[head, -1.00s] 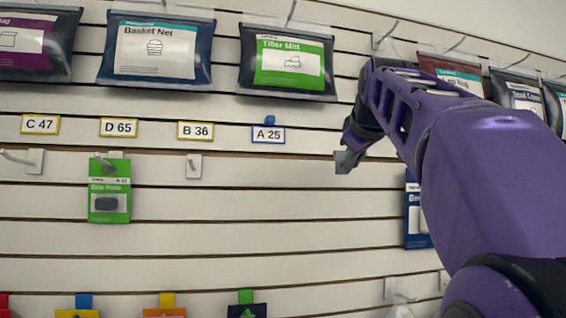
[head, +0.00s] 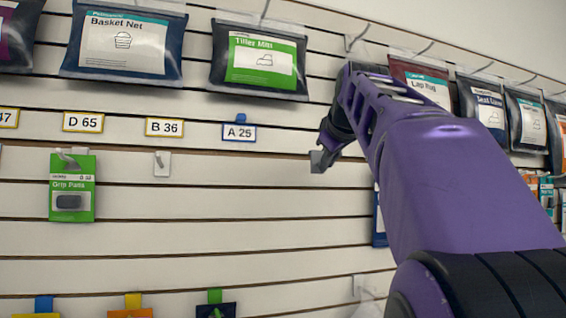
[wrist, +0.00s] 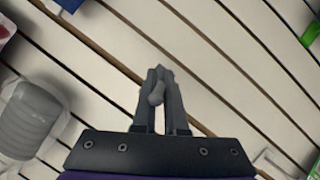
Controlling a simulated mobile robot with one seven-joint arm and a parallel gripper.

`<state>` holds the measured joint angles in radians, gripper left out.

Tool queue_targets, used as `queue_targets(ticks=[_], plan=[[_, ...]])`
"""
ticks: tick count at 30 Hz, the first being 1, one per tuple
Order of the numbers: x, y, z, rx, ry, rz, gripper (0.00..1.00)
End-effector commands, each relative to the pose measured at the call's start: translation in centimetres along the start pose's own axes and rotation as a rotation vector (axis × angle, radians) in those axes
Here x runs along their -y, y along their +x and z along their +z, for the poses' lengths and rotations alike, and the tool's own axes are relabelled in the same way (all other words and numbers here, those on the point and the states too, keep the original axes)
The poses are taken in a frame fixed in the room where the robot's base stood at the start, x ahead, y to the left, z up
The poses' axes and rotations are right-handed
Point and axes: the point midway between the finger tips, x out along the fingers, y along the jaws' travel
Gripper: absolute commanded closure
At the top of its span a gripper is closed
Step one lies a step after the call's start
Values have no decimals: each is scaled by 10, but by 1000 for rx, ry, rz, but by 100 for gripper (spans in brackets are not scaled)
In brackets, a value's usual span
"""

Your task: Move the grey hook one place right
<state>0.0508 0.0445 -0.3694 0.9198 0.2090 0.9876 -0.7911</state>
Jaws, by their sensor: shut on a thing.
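The grey hook (head: 322,160) is at the end of my gripper (head: 325,148) in the head view, to the right of and a little below the A 25 label (head: 239,132). In the wrist view my gripper (wrist: 158,95) is shut on the grey hook (wrist: 156,92), whose rounded tip shows between the fingers. Whether its plate touches the slatted wall (head: 240,205) I cannot tell. A blue marker (head: 241,118) sits on top of the A 25 label.
An empty pale hook (head: 162,165) is under the B 36 label (head: 164,127). A green Grip Pads pack (head: 72,188) hangs under the D 65 label (head: 83,122). Bags such as Tiller Mitt (head: 260,60) hang above. The slats under A 25 are bare.

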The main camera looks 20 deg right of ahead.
Motion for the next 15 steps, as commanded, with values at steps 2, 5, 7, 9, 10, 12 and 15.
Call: queue_targets(ticks=[2, 5, 7, 9, 10, 12, 15], plan=[[0, 2, -1, 0, 0, 0, 100], [0, 5, -2, 1, 0, 0, 100], [0, 6, -2, 1, 0, 0, 100], [0, 8, -3, 1, 0, 1, 100], [0, 8, -4, 0, 0, 1, 100], [0, 10, -5, 0, 0, 1, 100], [0, 12, -5, 1, 0, 0, 100]])
